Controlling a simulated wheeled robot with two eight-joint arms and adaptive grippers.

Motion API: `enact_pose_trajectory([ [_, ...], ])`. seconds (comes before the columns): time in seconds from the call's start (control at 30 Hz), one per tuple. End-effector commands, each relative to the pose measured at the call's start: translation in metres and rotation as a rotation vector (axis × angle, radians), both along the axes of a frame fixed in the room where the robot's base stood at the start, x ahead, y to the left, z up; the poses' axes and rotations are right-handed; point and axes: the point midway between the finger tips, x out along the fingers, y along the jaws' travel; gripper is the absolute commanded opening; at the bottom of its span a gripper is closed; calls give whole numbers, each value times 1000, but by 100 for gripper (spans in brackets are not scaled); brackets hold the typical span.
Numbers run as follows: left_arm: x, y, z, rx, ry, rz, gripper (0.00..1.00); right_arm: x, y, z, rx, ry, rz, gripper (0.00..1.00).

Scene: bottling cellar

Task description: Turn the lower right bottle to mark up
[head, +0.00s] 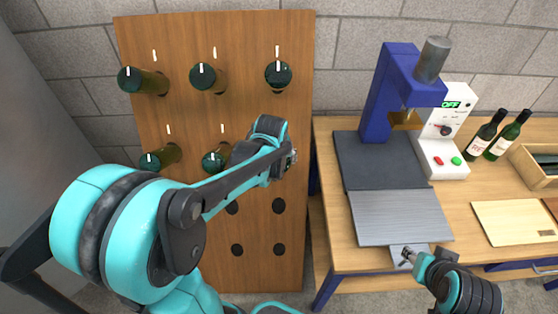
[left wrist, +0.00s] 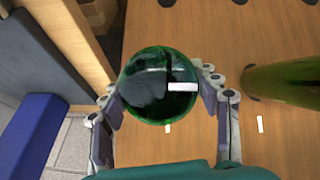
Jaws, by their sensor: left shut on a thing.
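The wooden rack (head: 258,190) holds green bottles in two rows, with a white line on the board above each visible one. My left gripper (head: 290,157) is at the right end of the lower row and hides the lower right bottle in the head view. In the left wrist view, my left gripper (left wrist: 160,97) is shut on that bottle (left wrist: 145,90), its fingers on both sides. The white mark on its base points right, about a quarter turn from the board line (left wrist: 168,128) below it. My right gripper (head: 408,255) is at the worktable's front; its jaws are too small to judge.
The lower middle bottle (head: 213,161) is close beside my left gripper. Empty holes (head: 278,206) lie below. The worktable (head: 333,262) on the right carries a blue press (head: 385,95), a control box (head: 440,150) and two dark bottles (head: 506,137).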

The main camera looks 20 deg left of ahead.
Motion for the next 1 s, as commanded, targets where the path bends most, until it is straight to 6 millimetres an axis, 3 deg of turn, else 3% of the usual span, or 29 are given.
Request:
enact_pose_trajectory([
  [0.27, 0, -1, 1, 102, 50, -90, 33, 0, 0, 5, 0, 0, 0, 40],
  [1.0, 0, -1, -1, 593, 287, -515, 33, 0, 0, 4, 0, 0, 0, 40],
])
